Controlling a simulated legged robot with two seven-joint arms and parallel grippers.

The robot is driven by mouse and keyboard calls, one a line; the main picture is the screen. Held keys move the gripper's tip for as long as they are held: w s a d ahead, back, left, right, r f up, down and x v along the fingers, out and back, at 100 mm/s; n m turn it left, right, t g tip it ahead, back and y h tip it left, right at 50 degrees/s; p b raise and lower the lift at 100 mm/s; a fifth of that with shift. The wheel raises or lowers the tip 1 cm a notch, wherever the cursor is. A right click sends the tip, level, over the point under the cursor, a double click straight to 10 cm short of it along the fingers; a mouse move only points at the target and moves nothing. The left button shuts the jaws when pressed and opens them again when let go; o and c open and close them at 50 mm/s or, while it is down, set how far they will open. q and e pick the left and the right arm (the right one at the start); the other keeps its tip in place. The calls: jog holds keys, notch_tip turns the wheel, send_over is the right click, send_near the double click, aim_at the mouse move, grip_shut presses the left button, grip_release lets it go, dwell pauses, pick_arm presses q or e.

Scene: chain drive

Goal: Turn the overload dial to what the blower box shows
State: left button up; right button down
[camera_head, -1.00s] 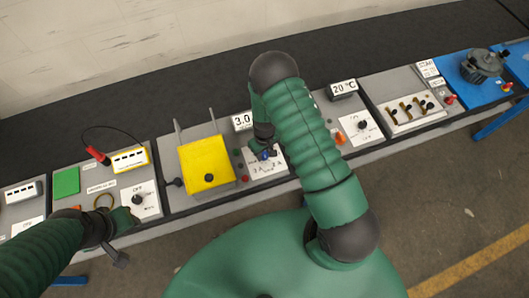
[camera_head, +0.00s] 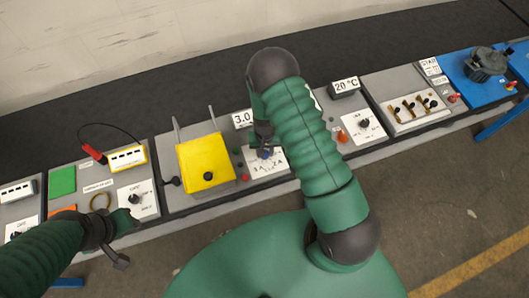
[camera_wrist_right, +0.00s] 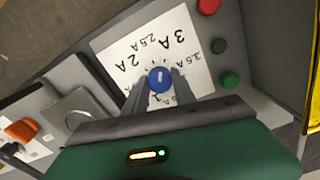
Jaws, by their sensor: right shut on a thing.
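The overload dial is a small blue knob (camera_wrist_right: 160,77) on a white plate (camera_wrist_right: 150,45) marked 2 A, 2.5 A, 3 A and 3.5 A. Its short white mark points up in the wrist view, toward the side with 2.5 A and 3 A; I cannot tell its exact setting. My right gripper (camera_wrist_right: 161,88) is shut on the dial, one finger on each side. In the head view the right gripper (camera_head: 264,150) hides part of the plate. A display (camera_head: 242,119) behind it reads 3.0, its right part covered by my arm. My left gripper (camera_head: 117,238) hangs near the front edge, its fingers unclear.
A yellow box (camera_head: 205,163) stands left of the dial panel. Red (camera_wrist_right: 208,5) and green (camera_wrist_right: 229,79) buttons sit beside the plate. A 20 °C display (camera_head: 344,87) and an orange knob (camera_head: 342,137) are to the right. Bare floor lies in front.

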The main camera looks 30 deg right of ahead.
jog(key=shift+m+b, duration=0.4)
jog(key=shift+m, duration=1)
jog(key=shift+s+a, duration=0.1)
jog(key=c, duration=1)
grip_release()
jog(key=shift+c, duration=0.2)
notch_tip(320, 180, up, 17)
jog(key=b, duration=0.2)
jog(key=shift+w+f, duration=0.15)
jog(key=shift+w, duration=0.05)
jog(key=shift+f+b, duration=0.1)
jog(key=shift+b, duration=0.2)
